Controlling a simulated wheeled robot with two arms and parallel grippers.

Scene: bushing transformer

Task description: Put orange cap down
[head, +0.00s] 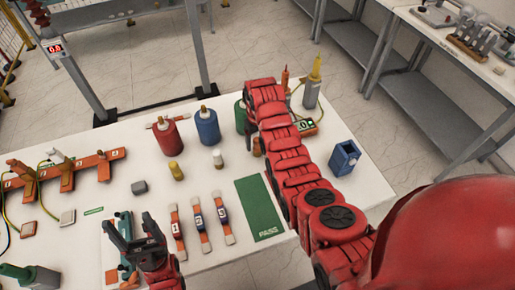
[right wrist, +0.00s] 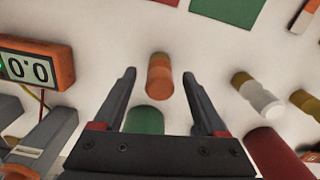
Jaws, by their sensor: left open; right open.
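The orange cap (right wrist: 160,76) stands on the white table between the spread fingertips of my right gripper (right wrist: 159,78), with gaps to both fingers in the right wrist view. In the head view the cap (head: 257,147) shows only in part beside my right arm. The green cylinder (right wrist: 145,120) stands close to the cap, on the gripper-body side of the wrist view. It also shows in the head view (head: 240,118), partly hidden by the arm. My right gripper is open and empty. My left gripper (head: 138,232) is open and empty at the front left of the table.
A blue cylinder (head: 207,126), a red cylinder (head: 166,137), a white cap (head: 218,158) and a yellow cap (head: 176,171) stand left of my right arm. A green PASS mat (head: 259,208) lies in front. An orange meter (right wrist: 36,63) and blue box (head: 345,157) are to the right.

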